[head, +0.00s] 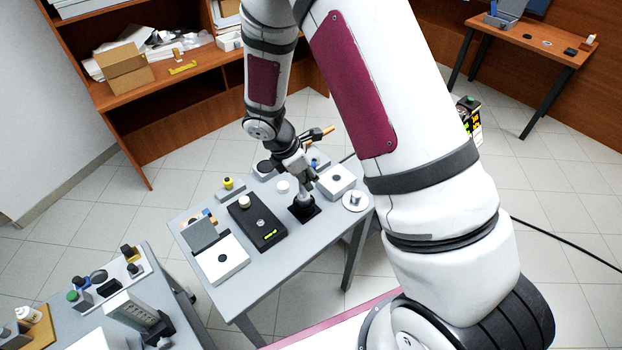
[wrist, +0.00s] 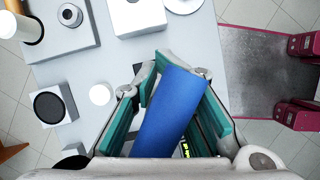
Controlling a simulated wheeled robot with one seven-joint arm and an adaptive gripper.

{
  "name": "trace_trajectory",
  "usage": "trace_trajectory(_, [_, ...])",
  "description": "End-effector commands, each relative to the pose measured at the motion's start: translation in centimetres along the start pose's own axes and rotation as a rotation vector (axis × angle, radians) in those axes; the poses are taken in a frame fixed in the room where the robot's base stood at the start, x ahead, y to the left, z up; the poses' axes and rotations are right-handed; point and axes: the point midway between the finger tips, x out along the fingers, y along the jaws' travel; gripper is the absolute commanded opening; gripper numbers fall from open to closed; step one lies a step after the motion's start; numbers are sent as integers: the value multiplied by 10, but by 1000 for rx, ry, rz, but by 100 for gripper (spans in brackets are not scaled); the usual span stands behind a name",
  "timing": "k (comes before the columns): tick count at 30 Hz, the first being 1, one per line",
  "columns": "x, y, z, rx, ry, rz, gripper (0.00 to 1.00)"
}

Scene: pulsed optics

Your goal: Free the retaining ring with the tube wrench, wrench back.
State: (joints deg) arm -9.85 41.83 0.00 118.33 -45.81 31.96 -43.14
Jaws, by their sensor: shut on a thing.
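My gripper (wrist: 175,73) is shut on a thick blue cylinder (wrist: 163,115), which I take to be the tube wrench. The cylinder lies slanted between the teal finger pads in the wrist view. In the head view my gripper (head: 305,181) is low over the table, just above a black square base (head: 303,211) with a short grey cylindrical part (head: 304,200) on it. I cannot tell whether the wrench touches that part. The retaining ring cannot be made out.
The grey table (head: 218,292) holds a white block with a hole (head: 337,178), a round metal piece (head: 355,201), a white cap (head: 283,187), a black box with a green display (head: 257,222) and a white panel (head: 222,260). Another bench (head: 190,330) stands front left.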

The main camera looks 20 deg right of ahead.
Motion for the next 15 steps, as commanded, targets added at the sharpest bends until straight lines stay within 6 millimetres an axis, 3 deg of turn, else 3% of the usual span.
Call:
trace_trajectory(11, [-1,3,-3,-60,4,30,0])
trace_trajectory(15, [-3,2,-3,-195,-2,84,0])
